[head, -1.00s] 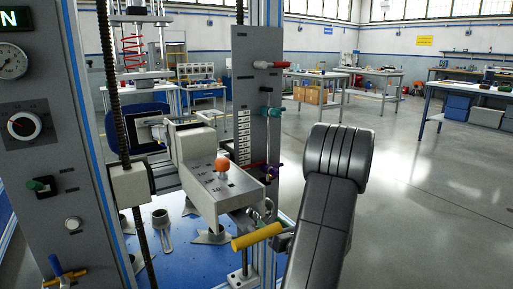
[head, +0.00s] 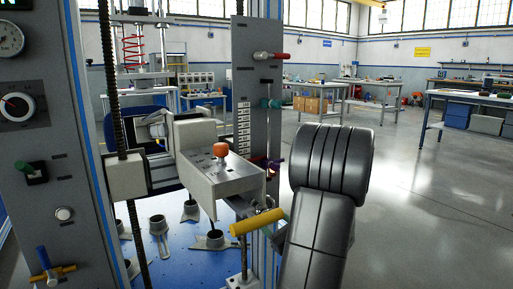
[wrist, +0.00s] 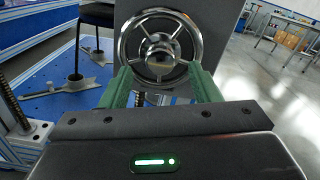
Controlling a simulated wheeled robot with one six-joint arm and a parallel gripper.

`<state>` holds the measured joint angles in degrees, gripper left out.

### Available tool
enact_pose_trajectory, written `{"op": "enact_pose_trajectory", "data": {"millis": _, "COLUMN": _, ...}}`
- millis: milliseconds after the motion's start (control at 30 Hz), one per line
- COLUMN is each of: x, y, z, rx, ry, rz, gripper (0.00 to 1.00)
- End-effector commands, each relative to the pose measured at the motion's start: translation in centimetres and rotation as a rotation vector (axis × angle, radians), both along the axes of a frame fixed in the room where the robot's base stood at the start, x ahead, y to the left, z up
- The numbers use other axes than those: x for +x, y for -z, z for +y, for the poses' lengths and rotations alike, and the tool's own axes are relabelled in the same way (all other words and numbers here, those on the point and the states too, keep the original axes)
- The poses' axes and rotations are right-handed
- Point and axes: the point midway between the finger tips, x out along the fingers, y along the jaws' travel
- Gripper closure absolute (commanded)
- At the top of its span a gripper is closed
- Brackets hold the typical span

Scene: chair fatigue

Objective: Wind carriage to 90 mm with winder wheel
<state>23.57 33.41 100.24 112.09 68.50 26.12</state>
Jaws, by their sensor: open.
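The winder wheel (wrist: 172,24), a chrome spoked handwheel with a hub, is face-on in the wrist view, in front of a grey panel. My gripper (wrist: 160,78) has two green fingers spread apart at the wheel's lower left and lower right; whether they touch the rim I cannot tell. The head view hides the wheel and the fingers behind my black arm. The carriage (head: 218,176), a light grey block with an orange knob (head: 221,150), sits mid-column in the head view, beside a white scale (head: 243,128). The scale's figures are too small to read.
A yellow-handled bar (head: 258,222) juts out by the carriage, close to my arm. A threaded rod (head: 107,75) and grey control panel (head: 35,150) stand left. Metal feet (head: 212,240) rest on the blue base (head: 180,265). Open floor (head: 430,210) lies right.

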Motion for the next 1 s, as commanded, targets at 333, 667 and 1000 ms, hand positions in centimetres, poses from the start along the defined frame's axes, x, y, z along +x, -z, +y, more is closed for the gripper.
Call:
{"op": "enact_pose_trajectory", "data": {"millis": 333, "x": 0.0, "y": 0.0, "z": 0.0, "rx": -0.081, "ry": -0.001, "rz": -0.059, "gripper": 0.44}}
{"op": "enact_pose_trajectory", "data": {"millis": 667, "x": 1.4, "y": 0.0, "z": 1.0, "rx": -0.080, "ry": -0.002, "rz": -0.057, "gripper": 0.44}}
{"op": "enact_pose_trajectory", "data": {"millis": 1000, "x": 4.1, "y": -0.1, "z": 3.0, "rx": -0.078, "ry": -0.001, "rz": -0.059, "gripper": 0.44}}
